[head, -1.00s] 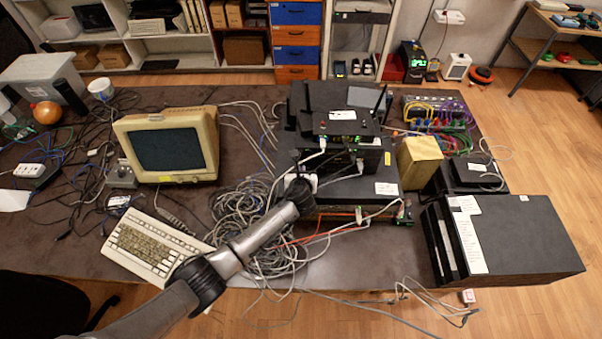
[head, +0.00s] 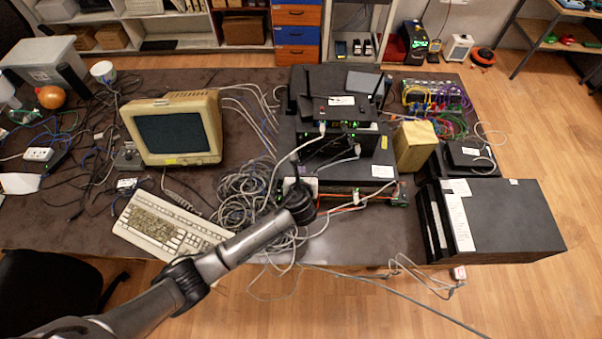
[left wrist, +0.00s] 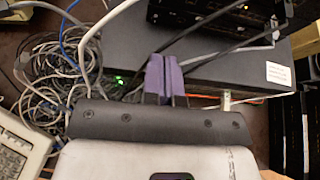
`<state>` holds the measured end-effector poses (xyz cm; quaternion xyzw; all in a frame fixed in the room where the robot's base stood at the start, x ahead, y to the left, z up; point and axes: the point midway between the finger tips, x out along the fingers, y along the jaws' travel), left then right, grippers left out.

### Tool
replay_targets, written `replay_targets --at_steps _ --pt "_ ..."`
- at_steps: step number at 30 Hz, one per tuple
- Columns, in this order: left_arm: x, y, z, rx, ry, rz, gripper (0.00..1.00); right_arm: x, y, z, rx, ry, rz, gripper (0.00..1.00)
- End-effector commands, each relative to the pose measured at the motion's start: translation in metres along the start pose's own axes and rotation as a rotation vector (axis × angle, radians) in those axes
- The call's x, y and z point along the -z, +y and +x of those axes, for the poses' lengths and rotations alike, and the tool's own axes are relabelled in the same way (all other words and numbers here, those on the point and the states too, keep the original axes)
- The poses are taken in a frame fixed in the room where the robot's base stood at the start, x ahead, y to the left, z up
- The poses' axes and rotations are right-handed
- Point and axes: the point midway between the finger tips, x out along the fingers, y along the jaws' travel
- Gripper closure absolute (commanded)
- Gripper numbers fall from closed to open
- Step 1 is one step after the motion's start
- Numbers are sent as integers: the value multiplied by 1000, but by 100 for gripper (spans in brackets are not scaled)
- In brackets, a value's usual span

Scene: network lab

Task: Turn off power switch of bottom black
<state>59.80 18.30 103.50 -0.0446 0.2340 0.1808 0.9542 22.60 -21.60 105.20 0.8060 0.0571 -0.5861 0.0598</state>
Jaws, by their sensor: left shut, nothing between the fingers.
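The bottom black box (head: 340,172) lies under the stack of black network devices at the table's middle. Its top and a white label show. In the left wrist view the box (left wrist: 225,72) runs behind my fingers, and a small green light (left wrist: 118,80) glows near its left front end. I cannot make out the switch's shape or position. My left gripper (head: 297,180) is at the front left of the box. In the left wrist view its purple fingertips (left wrist: 164,76) are together and empty, overlapping the box's front edge; contact cannot be told. My right gripper is out of view.
Tangled grey cables (head: 245,195) lie left of the stack, and cables cross its front. A keyboard (head: 165,225) and monitor (head: 172,130) stand at the left. A yellow box (head: 414,147) and large black case (head: 505,220) stand at the right.

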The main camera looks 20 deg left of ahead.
Motion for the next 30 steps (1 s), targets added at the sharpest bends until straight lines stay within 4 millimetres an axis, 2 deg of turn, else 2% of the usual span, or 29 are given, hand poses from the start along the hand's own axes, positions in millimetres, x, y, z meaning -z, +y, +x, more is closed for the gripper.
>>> replay_targets --at_steps 3,9,30 --pt "-3 0 -12 0 -1 0 100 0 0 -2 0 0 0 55" --pt "-4 0 -20 -1 0 0 100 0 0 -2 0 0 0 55" --pt "-5 0 -21 -1 -1 -20 100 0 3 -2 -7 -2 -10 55"
